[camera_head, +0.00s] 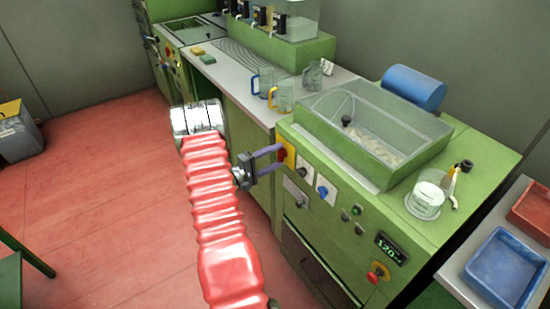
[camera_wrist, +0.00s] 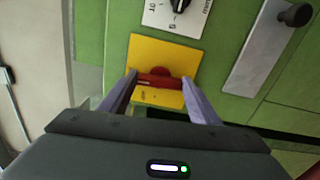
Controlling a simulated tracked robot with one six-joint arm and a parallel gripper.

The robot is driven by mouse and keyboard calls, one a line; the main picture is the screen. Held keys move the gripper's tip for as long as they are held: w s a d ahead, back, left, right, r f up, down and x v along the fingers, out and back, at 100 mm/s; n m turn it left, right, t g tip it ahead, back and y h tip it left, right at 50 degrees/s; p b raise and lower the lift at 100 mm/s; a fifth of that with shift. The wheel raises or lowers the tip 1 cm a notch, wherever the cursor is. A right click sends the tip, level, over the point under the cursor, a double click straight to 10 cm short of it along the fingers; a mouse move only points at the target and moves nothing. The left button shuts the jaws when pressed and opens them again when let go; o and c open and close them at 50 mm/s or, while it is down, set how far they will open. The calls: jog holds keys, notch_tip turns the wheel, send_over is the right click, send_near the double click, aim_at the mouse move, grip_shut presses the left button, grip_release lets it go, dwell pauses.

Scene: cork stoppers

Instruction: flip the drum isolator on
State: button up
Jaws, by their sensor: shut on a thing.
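A red rotary handle (camera_wrist: 153,79) sits on a yellow plate (camera_wrist: 150,48) on the green machine front; it looks like the drum isolator. In the wrist view the handle bar lies nearly level across the picture. My gripper (camera_wrist: 159,82) has its two purple fingers at either end of this bar, shut on it. In the head view my gripper (camera_head: 279,159) reaches the yellow plate (camera_head: 290,155) at the machine's left front corner. The fingers partly hide the handle there.
A white plate with a black knob (camera_wrist: 181,6) is beside the yellow plate, with a grey plate and dark knob (camera_wrist: 294,15) further right. A blue knob (camera_head: 322,191) and a red button (camera_head: 373,277) sit along the panel. A clear tank (camera_head: 385,150) stands above.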

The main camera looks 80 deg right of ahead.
jog(key=shift+f+m, duration=0.15)
jog(key=shift+m, duration=0.35)
jog(key=shift+s+a, duration=0.1)
jog(key=o, duration=1)
jog(key=shift+o, duration=0.2)
jog(key=v, duration=1.4)
